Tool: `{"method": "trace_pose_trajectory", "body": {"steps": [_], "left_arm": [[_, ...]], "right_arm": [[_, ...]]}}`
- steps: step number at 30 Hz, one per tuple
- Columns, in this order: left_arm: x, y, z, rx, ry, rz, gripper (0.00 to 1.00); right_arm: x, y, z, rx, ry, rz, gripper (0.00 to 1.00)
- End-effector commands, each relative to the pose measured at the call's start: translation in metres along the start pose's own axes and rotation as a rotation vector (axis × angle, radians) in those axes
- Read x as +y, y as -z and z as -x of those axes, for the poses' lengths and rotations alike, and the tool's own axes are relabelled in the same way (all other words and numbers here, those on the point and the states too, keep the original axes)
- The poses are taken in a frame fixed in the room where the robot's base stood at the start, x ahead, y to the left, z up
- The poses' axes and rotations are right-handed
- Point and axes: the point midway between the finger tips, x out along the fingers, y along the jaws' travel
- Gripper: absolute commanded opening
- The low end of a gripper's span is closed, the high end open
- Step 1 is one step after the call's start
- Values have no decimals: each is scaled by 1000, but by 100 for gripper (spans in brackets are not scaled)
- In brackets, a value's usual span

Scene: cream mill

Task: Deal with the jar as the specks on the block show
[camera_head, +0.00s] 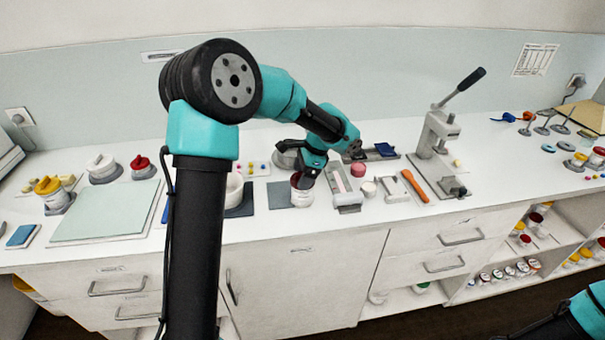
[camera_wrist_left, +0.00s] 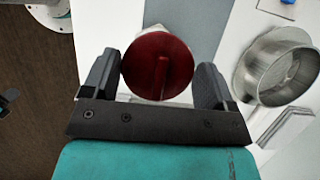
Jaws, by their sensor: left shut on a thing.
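A jar with a dark red lid (camera_wrist_left: 160,66) is between the fingers of my left gripper (camera_wrist_left: 157,84) in the left wrist view. The lid has a raised bar across it. In the head view my left gripper (camera_head: 303,182) is over the jar (camera_head: 301,198), whose white body shows under the fingers near a grey mat. The gripper is shut on the jar. I cannot tell if the jar's base touches the surface. A small pale plate with coloured dots (camera_head: 257,169) lies behind; I cannot make out a specked block for sure. My right gripper is out of view.
A metal sieve (camera_wrist_left: 283,66) is right of the jar in the wrist view. A grey tray (camera_head: 348,209), pink and white round pieces and an orange-handled tool (camera_head: 414,186) lie to the right. A lever press (camera_head: 438,140) stands further right. A pale green board (camera_head: 105,212) is at left.

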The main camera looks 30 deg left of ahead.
Motion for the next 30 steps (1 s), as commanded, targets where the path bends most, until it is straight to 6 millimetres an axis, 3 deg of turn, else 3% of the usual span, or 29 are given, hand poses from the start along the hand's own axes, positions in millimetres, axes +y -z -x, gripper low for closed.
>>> {"method": "trace_pose_trajectory", "body": {"steps": [7, 8, 14, 30], "left_arm": [[0, 0, 0, 0, 0, 0, 58], [0, 0, 0, 0, 0, 0, 82], [0, 0, 0, 0, 0, 0, 100], [0, -2, 6, 0, 1, 0, 100]], "right_arm": [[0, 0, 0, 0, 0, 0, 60], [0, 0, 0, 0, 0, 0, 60], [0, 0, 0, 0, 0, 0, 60], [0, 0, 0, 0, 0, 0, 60]]}}
